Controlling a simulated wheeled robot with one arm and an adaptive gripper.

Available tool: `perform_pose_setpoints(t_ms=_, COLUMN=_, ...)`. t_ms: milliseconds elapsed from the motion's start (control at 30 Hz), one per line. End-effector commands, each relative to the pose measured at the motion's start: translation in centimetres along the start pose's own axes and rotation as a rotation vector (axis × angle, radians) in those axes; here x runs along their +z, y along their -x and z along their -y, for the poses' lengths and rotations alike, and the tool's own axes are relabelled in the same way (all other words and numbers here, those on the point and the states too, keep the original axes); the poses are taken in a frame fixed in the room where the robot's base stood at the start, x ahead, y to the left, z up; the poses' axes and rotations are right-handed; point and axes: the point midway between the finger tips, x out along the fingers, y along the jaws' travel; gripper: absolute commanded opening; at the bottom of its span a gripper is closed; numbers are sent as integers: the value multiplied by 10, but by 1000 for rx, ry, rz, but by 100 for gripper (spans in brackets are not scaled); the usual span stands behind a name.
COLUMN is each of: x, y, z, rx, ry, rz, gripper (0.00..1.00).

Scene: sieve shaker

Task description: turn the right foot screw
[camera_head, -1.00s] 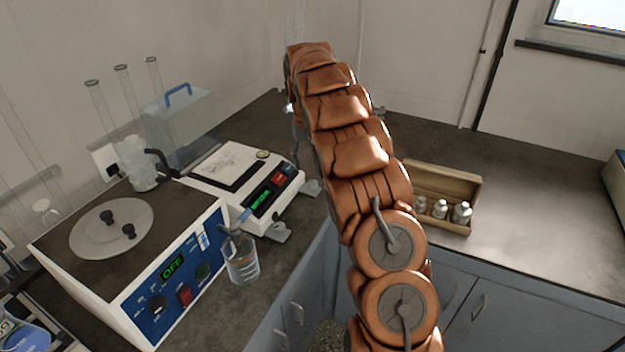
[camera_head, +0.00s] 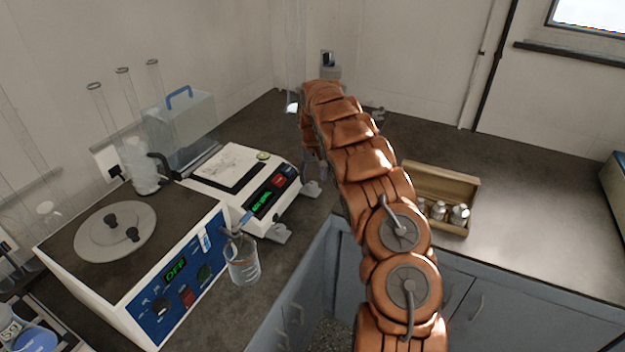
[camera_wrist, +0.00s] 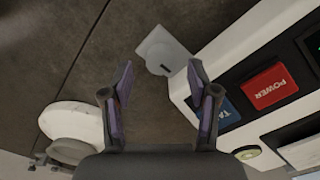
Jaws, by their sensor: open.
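The balance (camera_head: 288,207) is a white box with a green display and red and blue buttons. Its right foot screw (camera_head: 311,189) is a grey knob on a flat foot at the panel's far end. In the wrist view the right foot screw (camera_wrist: 160,58) lies just beyond the fingertips, roughly centred between them, beside the blue button's end. My gripper (camera_wrist: 160,80) is open and empty, its two fingers apart and not visibly touching the screw. The other foot screw (camera_head: 278,234) is at the panel's near end. In the head view my arm mostly hides the gripper.
The sieve shaker-like blue-fronted unit (camera_head: 175,271) and a glass beaker (camera_head: 243,266) stand left of and before the balance. A wooden box (camera_head: 470,190) with metal weights is at right. A round white object (camera_wrist: 72,118) shows left in the wrist view. Bare counter surrounds the foot.

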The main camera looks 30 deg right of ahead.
Motion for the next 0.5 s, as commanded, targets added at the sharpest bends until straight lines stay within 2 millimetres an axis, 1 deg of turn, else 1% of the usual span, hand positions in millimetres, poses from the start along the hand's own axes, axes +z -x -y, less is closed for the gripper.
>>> perform_pose_setpoints(t_ms=100, x=0, y=-14, z=0, rx=0, ry=2, rz=0, gripper=60)
perform_pose_setpoints(t_ms=200, x=0, y=-21, z=0, rx=0, ry=1, rz=-1, gripper=60)
perform_pose_setpoints(t_ms=467, x=-1, y=-25, z=0, rx=1, ry=1, rz=-4, gripper=60)
perform_pose_setpoints(t_ms=500, x=-1, y=-25, z=0, rx=1, ry=1, rz=-4, gripper=58)
